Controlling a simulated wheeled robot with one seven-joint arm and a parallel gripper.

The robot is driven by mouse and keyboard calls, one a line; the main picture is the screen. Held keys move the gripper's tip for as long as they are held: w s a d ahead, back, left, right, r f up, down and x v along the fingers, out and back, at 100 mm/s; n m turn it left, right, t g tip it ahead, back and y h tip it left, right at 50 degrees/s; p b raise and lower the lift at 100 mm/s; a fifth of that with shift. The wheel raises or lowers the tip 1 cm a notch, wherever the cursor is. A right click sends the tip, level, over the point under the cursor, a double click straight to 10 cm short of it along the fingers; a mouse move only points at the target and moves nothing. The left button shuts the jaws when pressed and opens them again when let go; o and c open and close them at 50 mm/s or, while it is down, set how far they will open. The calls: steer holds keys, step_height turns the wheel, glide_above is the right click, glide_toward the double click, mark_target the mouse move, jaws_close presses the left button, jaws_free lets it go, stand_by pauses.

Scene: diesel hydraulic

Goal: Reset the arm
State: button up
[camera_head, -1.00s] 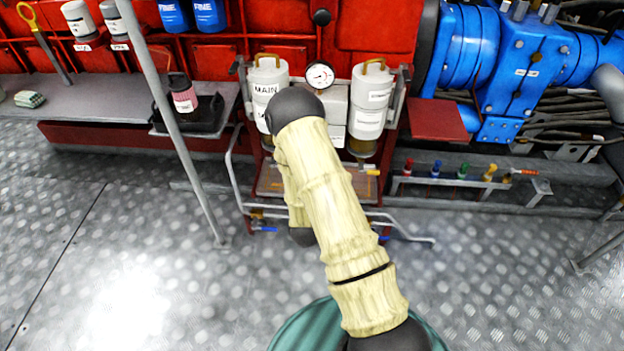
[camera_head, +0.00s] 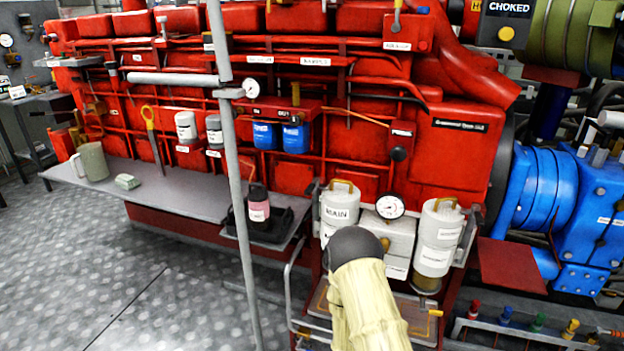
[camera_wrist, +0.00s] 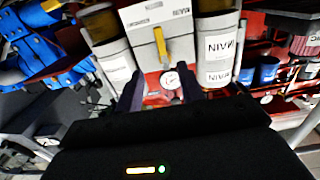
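My gripper (camera_wrist: 161,84) shows in the wrist view as two dark fingers set apart, with nothing seen held between them. Behind them, upside down in that view, are a white filter block with a yellow lever (camera_wrist: 160,45) and a white canister marked MAIN (camera_wrist: 216,50). In the head view my cream-sleeved arm rises at the bottom centre in front of the filter unit. The MAIN canister (camera_head: 339,207), a round gauge (camera_head: 390,207) and a second white canister (camera_head: 437,240) stand there. My gripper is hidden in the head view.
A grey pole (camera_head: 236,180) stands left of my arm. A grey shelf (camera_head: 180,190) along the red engine (camera_head: 450,150) holds a jug (camera_head: 93,162) and a rag (camera_head: 127,181). A blue housing (camera_head: 590,210) is at right. Open floor (camera_head: 80,270) lies at left.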

steer(key=a+r+n+g+y, duration=0.1)
steer(key=a+r+g+y, duration=0.2)
steer(key=r+g+y, duration=0.25)
steer(key=s+a+r+n+g+y+p, duration=0.15)
steer(key=s+r+g, duration=0.25)
steer(key=s, duration=0.5)
steer(key=s+r+n+g, duration=0.2)
steer(key=s+r+g, duration=0.2)
steer(key=s, duration=0.5)
steer(key=w+p+v, duration=0.2)
steer(key=p+v, duration=0.9)
steer(key=w+r+p+v, duration=0.1)
steer(key=w+p+v, duration=0.2)
steer(key=p+v, duration=0.8)
steer(key=w+r+p+v, duration=0.1)
steer(key=w+p+v, duration=0.1)
steer(key=p+v, duration=0.9)
steer(key=shift+w+d, duration=0.5)
steer(key=shift+w, duration=0.1)
steer(key=shift+f, duration=0.15)
steer(key=shift+w+d, duration=0.1)
